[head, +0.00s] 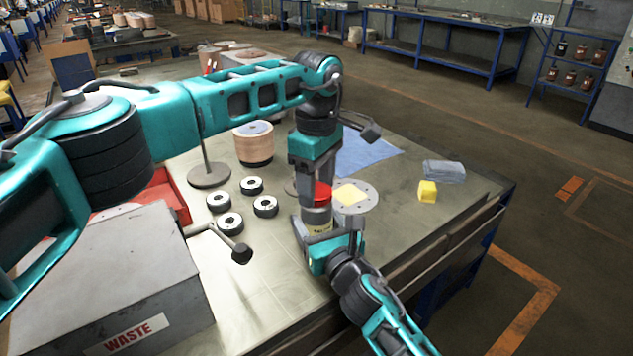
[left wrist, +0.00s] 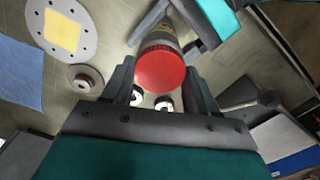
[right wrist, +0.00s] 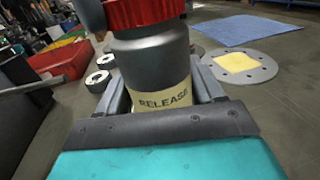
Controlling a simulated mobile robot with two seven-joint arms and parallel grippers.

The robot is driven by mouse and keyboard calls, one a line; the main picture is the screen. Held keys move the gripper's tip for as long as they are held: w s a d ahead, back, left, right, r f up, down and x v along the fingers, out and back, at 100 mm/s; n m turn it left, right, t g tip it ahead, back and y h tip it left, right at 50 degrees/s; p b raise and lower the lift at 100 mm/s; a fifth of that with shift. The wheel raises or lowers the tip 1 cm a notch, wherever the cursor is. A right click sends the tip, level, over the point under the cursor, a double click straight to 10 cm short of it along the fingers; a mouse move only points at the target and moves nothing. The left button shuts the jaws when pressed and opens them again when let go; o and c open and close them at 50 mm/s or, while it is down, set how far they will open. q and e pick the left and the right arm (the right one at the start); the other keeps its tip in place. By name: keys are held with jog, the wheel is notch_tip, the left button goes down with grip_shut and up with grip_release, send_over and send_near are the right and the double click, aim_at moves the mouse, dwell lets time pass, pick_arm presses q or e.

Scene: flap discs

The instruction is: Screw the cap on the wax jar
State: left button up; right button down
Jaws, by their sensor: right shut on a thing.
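The wax jar is a grey can with a cream label reading RELEASE in the right wrist view (right wrist: 163,98); it stands upright in the head view (head: 317,216). The red ribbed cap (head: 322,193) is on top of the jar, and its round top faces the left wrist camera (left wrist: 160,70). I cannot tell how far it is threaded on. My right gripper (head: 328,236) is shut on the jar's body from the near side. My left gripper (head: 314,185) points down from above, its fingers open on either side of the cap (left wrist: 160,85). Its arm hides part of the table.
A round metal plate with a yellow pad (head: 355,197) lies right beside the jar. Several small discs (head: 230,224) lie to the left. A wooden spool (head: 254,146), blue cloth (head: 368,152) and yellow block (head: 427,191) are farther off. A grey waste box (head: 110,280) stands front left.

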aim_at(317, 191)
pick_arm(q)
jog(key=o, duration=0.6)
jog(key=shift+c, duration=0.2)
jog(key=shift+r, duration=0.1)
notch_tip(317, 191, up, 12)
pick_arm(e)
jog(key=shift+c, duration=0.3)
grip_release()
pick_arm(q)
jog(key=shift+r, duration=0.1)
pick_arm(e)
jog(key=v, duration=1.3)
